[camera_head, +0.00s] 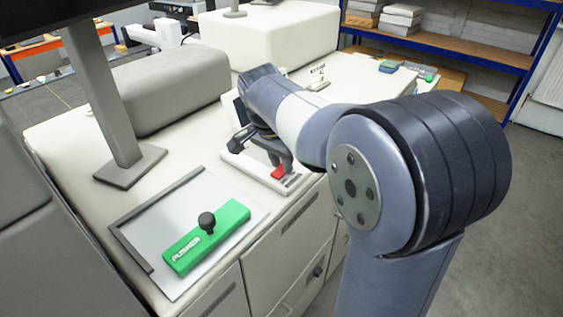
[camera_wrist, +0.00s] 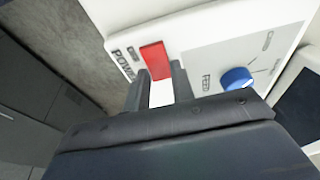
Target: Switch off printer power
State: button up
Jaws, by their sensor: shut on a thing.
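The red power switch (camera_wrist: 156,60) sits on a white control panel (camera_wrist: 205,20) beside the letters "POWER" in the wrist view. In the head view the red switch (camera_head: 278,172) shows at the panel's front edge, low on the printer's worktop. My gripper (camera_wrist: 160,70) has its two dark fingers at either side of the red switch, closed on it. In the head view my gripper (camera_head: 284,160) reaches down at the panel, partly hidden by my own arm. Which way the switch is set cannot be told.
A blue knob (camera_wrist: 237,79) marked "FEED" is close to my right finger. A green pusher block (camera_head: 207,237) with a black knob lies on a metal plate (camera_head: 150,215). A monitor stand (camera_head: 105,100) rises at the left. Blue shelving (camera_head: 450,45) stands behind.

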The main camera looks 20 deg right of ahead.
jog(key=o, duration=1)
jog(key=v, duration=1)
jog(key=shift+r, duration=0.4)
jog(key=shift+f, duration=0.15)
jog(key=x, duration=1)
jog(key=shift+d+f, duration=0.1)
jog(key=shift+f, duration=0.2)
jog(key=shift+w+d+r+g+y+p, duration=0.15)
jog(key=shift+g+y+p, duration=0.15)
jog(key=shift+p, duration=0.35)
jog(key=shift+g+y+p, duration=0.3)
jog(key=shift+y, duration=0.1)
